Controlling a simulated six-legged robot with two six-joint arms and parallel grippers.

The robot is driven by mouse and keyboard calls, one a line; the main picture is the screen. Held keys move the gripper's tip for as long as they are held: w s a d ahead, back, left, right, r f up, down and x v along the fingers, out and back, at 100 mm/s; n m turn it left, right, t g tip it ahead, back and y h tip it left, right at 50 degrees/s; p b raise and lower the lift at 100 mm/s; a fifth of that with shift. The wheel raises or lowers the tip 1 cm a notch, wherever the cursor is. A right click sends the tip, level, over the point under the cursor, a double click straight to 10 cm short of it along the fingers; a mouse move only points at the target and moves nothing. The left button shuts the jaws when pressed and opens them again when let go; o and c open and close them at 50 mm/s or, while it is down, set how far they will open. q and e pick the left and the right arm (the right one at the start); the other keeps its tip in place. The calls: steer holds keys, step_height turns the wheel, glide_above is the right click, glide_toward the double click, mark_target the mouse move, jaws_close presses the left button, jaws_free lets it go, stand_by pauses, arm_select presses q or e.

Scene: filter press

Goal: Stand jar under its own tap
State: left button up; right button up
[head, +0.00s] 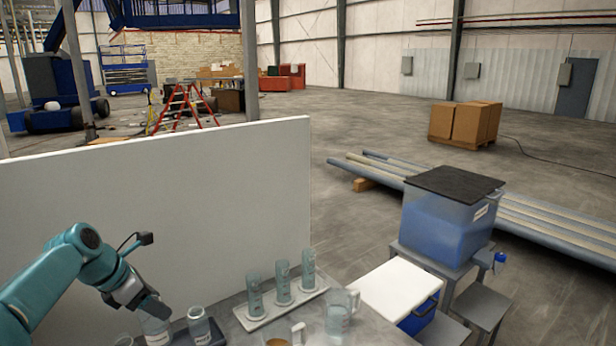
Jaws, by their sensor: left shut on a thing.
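My left gripper (154,308) is at the lower left, shut on the top of a clear jar (156,334) with a white label. The picture's lower edge cuts off part of this jar. A second clear jar (198,322) with a label stands just right of it on a dark pad. The blue tap (499,258) is on the front right of a tank (448,222) of blue liquid, far to the right of my gripper. A low grey stool (484,303) stands below the tap. The labels are too small to read. My right gripper is out of view.
Three glass cylinders (283,283) stand in a white tray (256,323) on the grey table (312,331). A clear mug (339,314) stands to their right. A white-topped blue cooler (398,288) lies between table and tank stand. A white panel (215,200) rises behind.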

arm_select(q)
steer(key=s+d+f+m+g+h, duration=0.1)
steer(key=s+d+f+m+g, duration=0.1)
steer(key=d+f+m, duration=0.35)
steer(key=s+d+f+m+g+h, duration=0.1)
steer(key=s+d+f+m+g, duration=0.15)
steer(key=d, duration=0.55)
steer(key=s+d+f+m+g+y, duration=0.1)
steer(key=s+f+m+g+y, duration=0.1)
steer(key=s+m, duration=0.3)
steer(key=s+f+m+g+y, duration=0.3)
steer(key=s+m+g+y, duration=0.1)
steer(key=m, duration=1)
steer(key=shift+s+d+f+m, duration=0.15)
steer(key=shift+s+d+m, duration=0.15)
steer(key=shift+s+d, duration=0.1)
steer(key=shift+w+a, duration=0.1)
